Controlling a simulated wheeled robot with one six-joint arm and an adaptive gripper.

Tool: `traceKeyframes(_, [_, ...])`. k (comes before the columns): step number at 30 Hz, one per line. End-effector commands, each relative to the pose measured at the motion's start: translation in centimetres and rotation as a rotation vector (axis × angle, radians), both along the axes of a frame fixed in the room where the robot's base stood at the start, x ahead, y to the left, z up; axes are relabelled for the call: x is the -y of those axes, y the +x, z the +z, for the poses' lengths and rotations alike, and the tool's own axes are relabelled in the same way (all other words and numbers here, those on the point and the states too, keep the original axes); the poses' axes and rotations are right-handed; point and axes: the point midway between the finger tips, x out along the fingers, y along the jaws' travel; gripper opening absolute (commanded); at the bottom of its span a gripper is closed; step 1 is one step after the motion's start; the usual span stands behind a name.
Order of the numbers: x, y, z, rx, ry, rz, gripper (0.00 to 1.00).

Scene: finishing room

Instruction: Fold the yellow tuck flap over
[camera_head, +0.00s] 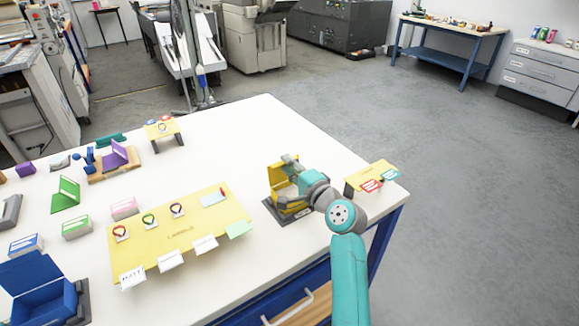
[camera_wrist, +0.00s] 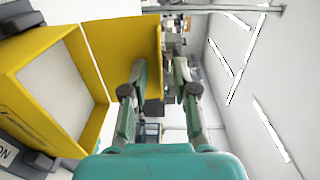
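The yellow box (camera_head: 290,203) sits in a dark holder near the table's front right. In the wrist view its open body (camera_wrist: 88,75) is at the left, with a pale inside. A yellow panel (camera_wrist: 115,45) stands up from the box's far side; it also shows in the head view (camera_head: 275,176). I cannot tell where the tuck flap begins on it. My gripper (camera_wrist: 160,68) is open beside the panel, also seen over the box in the head view (camera_head: 291,163). The panel's right edge appears between the fingers; I cannot tell whether they touch it.
A yellow label board (camera_head: 165,238) with several cards lies left of the box. A small yellow stand (camera_head: 368,176) with red and green tags is to the right. A blue open box (camera_head: 40,298) is at the front left. The white table (camera_head: 270,125) is clear behind the box.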

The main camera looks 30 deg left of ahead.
Motion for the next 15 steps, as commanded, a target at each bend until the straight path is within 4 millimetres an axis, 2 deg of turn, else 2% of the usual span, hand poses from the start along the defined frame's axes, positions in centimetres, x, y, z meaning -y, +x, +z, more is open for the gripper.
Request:
traceKeyframes(4, [0.6,-0.2,-0.1,0.000,0.000,-0.001,0.28])
traceKeyframes(8, [2.1,-0.8,0.0,0.000,0.000,-0.001,0.28])
traceKeyframes(15, [6.6,-2.6,0.1,0.000,0.000,-0.002,0.28])
